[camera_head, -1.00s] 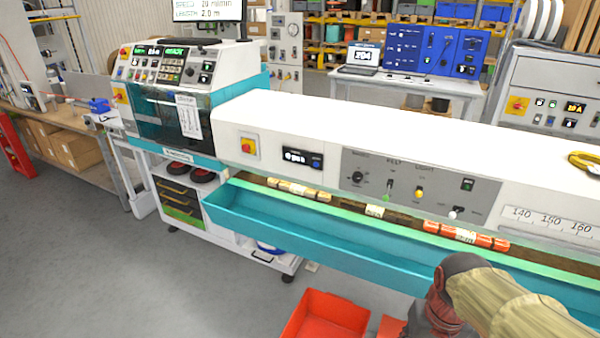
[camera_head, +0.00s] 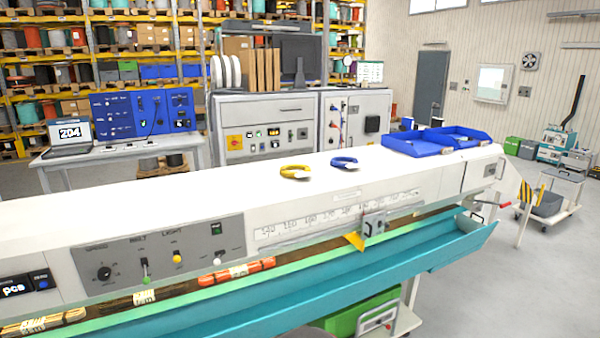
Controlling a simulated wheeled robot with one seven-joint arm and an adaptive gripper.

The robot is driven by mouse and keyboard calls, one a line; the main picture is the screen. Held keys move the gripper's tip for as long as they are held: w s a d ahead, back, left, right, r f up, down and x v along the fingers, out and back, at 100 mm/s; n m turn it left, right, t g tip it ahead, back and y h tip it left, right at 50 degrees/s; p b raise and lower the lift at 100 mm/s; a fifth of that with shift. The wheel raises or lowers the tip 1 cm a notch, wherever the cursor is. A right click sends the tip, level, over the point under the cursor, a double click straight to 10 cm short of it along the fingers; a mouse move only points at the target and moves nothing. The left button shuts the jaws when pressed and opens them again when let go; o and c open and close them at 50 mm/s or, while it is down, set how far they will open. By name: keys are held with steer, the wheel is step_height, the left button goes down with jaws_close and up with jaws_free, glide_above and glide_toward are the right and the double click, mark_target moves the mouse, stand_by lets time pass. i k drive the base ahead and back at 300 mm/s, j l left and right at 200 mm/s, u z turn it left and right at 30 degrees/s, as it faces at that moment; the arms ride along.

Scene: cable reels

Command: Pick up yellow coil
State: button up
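The yellow coil (camera_head: 296,171) lies flat on the white top of the long machine (camera_head: 200,194), right of the picture's middle line of the cover. A blue coil (camera_head: 344,162) lies just to its right, apart from it. My gripper does not show in the current view. Nothing covers the yellow coil.
Blue trays (camera_head: 425,141) sit at the right end of the machine top. A teal trough (camera_head: 290,314) runs along the machine's front, with a yellow pointer (camera_head: 355,240) above it. A green bin (camera_head: 365,312) stands below.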

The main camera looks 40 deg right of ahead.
mark_target(306, 171)
steer(key=z, duration=1.3)
steer(key=l+z, duration=0.25)
steer(key=z, duration=0.2)
steer(key=l+z, duration=0.3)
steer(key=z, duration=0.15)
steer(key=l+z, duration=0.25)
steer(key=z, duration=0.2)
steer(key=i+l, duration=0.95)
steer(key=i+j+u, duration=0.1)
steer(key=i+u, duration=0.15)
steer(key=u, duration=0.15)
steer(key=i+u, duration=0.25)
steer(key=u, duration=0.2)
steer(key=i+u, duration=0.25)
steer(key=u, duration=0.15)
steer(key=i+l+u, duration=0.2)
steer(key=u, duration=0.2)
